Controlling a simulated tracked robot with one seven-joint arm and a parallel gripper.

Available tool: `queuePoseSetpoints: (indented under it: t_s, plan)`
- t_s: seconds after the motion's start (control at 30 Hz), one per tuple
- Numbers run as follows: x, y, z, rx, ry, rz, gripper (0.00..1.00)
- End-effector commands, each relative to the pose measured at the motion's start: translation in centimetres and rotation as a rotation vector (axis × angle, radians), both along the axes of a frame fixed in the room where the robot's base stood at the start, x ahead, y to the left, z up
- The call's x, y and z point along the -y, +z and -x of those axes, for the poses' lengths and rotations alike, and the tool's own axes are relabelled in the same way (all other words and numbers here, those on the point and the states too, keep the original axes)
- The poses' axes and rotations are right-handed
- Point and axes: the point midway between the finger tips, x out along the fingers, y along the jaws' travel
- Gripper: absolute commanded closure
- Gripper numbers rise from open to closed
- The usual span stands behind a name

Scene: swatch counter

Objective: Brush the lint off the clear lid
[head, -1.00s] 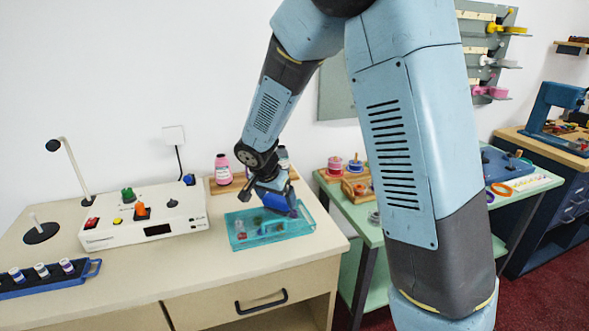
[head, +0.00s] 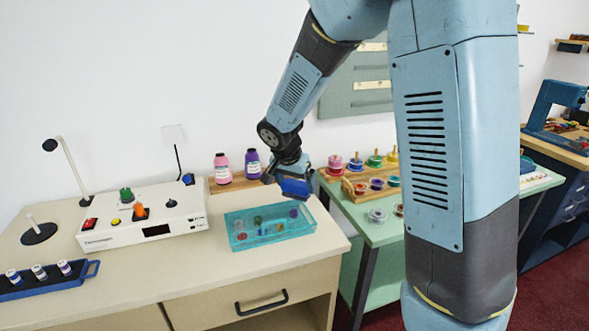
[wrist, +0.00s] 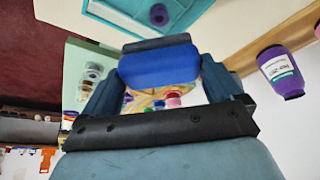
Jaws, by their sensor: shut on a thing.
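The teal see-through box with the clear lid (head: 236,244) lies on the beige counter. Several coloured round things show through it; I cannot make out lint on the lid at this size. A corner of the box shows at the top of the wrist view (wrist: 130,18). My gripper (head: 290,180) is shut on a blue block-like brush (head: 294,188), held in the air above the box's back right corner, apart from it. In the wrist view the brush (wrist: 160,67) sits between the fingers. Its bristle side is hidden.
A white device (head: 130,222) with knobs stands to the left. Pink (head: 222,170) and purple (head: 253,164) thread bottles stand on a wooden strip behind the box. A green table (head: 350,225) with spools is at right. Counter in front of the box is clear.

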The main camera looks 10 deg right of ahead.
Motion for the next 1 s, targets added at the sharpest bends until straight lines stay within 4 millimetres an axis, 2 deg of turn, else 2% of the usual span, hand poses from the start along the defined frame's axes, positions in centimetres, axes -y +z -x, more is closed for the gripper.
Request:
queuePoseSetpoints:
  t_s: [0.43,1.0]
  plan:
    - [0.4,3.8,-0.1,0.001,-0.008,-0.002,0.4]
    - [0.6,4.0,-0.1,0.001,-0.011,-0.001,0.4]
